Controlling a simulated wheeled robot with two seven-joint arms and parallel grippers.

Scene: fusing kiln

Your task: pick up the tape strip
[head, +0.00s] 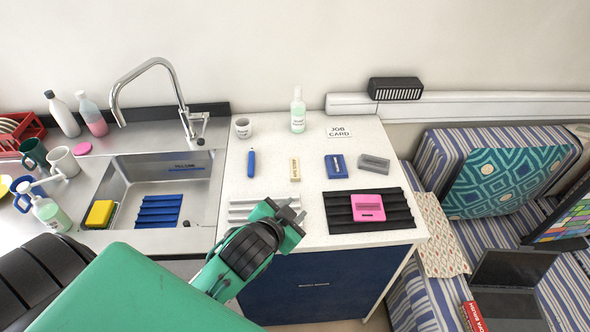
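I cannot tell for certain which thing is the tape strip. A small cream piece with a dark marking (295,169) lies upright in the picture at the middle of the white counter and may be it. My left gripper (289,212) is over the front of the counter, below the cream piece in the picture and apart from it. Its grey fingertips look spread, with nothing seen between them. My arm and gripper cover part of a white ribbed mat (240,212). My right gripper is not in view.
A blue tool (251,163), a blue block (336,166) and a grey block (375,164) lie near the cream piece. A pink block (368,207) sits on a black ribbed mat (338,216). A cup (243,128) and bottle (298,112) stand behind. The sink (128,185) is left.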

